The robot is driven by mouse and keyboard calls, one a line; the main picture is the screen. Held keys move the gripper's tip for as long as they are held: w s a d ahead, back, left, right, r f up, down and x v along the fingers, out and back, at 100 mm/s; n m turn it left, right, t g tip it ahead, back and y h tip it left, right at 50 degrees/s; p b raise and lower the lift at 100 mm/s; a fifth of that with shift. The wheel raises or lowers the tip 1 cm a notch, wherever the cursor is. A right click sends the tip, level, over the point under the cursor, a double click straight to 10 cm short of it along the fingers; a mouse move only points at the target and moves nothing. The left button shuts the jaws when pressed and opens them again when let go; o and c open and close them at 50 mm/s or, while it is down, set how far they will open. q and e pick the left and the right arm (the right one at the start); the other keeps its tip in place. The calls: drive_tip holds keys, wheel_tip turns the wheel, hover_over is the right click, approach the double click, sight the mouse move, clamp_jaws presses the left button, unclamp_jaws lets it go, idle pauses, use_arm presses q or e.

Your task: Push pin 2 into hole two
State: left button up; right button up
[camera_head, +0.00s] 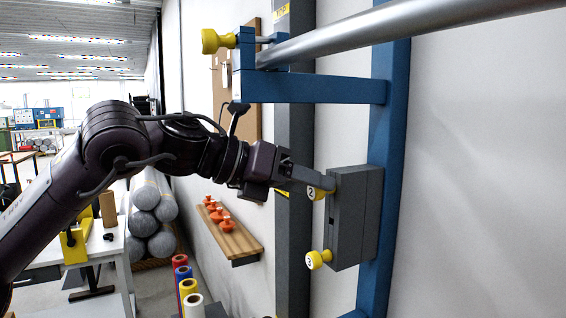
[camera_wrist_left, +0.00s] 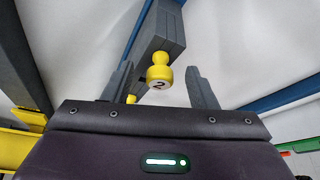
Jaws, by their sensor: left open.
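Pin 2 (camera_head: 314,193) is a yellow knob marked 2 at the upper left edge of the grey block (camera_head: 357,215). In the left wrist view pin 2 (camera_wrist_left: 159,75) stands out from the grey block (camera_wrist_left: 160,35). My left gripper (camera_head: 322,183) is open at pin 2, with one finger on each side of the knob (camera_wrist_left: 158,70). Gaps show between knob and fingers in the wrist view. The fingers partly cover pin 2 in the head view. Its shaft, its depth and the hole are hidden. My right gripper is not in view.
Pin 3 (camera_head: 318,260), also yellow, sticks out of the block's lower part. Another yellow knob (camera_head: 217,41) is on the blue frame (camera_head: 320,88) above. A wooden shelf (camera_head: 228,228) with orange items is on the wall below my left arm.

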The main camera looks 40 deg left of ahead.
use_arm(q)
drive_tip(key=shift+p+x, duration=0.35)
drive_tip(key=shift+x, duration=0.55)
drive_tip(key=shift+c, duration=0.2)
